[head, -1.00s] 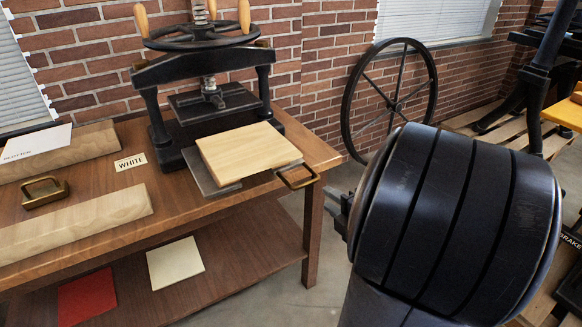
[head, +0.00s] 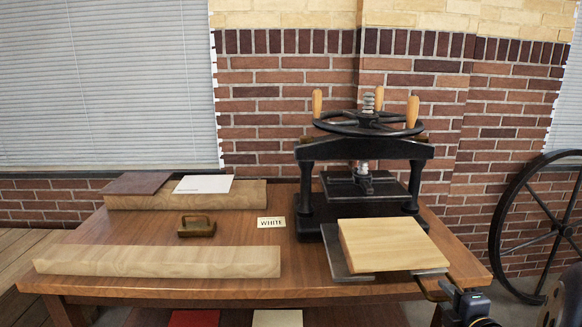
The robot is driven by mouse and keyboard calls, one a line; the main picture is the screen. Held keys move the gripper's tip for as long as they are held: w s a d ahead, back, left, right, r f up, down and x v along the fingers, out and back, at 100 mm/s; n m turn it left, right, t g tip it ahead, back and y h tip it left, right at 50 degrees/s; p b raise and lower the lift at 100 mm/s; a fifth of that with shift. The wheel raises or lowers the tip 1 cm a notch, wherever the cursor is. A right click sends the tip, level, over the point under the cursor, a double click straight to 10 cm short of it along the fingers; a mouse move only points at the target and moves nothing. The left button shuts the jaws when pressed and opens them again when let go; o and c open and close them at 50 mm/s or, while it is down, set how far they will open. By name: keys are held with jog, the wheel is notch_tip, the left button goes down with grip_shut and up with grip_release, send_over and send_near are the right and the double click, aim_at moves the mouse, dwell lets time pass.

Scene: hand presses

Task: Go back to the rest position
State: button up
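My gripper (head: 452,290) shows small and dark at the bottom right, in front of the table's right corner.
The table (head: 150,295) also bears two long wooden blocks (head: 155,262), a brass-handled tool (head: 196,226) and a WHITE label (head: 271,223). Red and cream sheets (head: 277,318) lie below. A large spoked wheel (head: 500,225) stands at the right by the brick wall.

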dwell(0.4)
jog(key=p+v, duration=0.2)
jog(key=v, duration=0.9)
jog(key=b+x, duration=0.1)
jog(key=x, duration=1.3)
jog(key=shift+r+b, duration=0.35)
jog(key=shift+w, duration=0.1)
